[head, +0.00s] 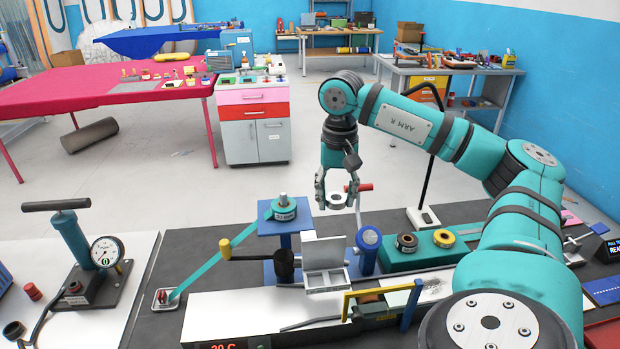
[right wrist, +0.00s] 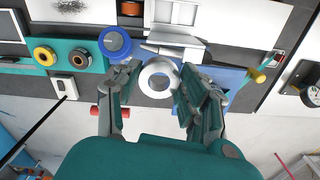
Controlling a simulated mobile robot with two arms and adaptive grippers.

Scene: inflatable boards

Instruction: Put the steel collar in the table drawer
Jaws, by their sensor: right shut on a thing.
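My right gripper (head: 338,200) hangs above the far edge of the dark workbench (head: 215,235), shut on the steel collar (head: 337,201), a bright silver ring. In the right wrist view the collar (right wrist: 159,77) sits between the fingertips, its hole facing the camera. A small pale open box with a raised lid (head: 325,262) stands on the bench, below the gripper in the picture. I cannot tell which is the table drawer. My left gripper is out of view.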

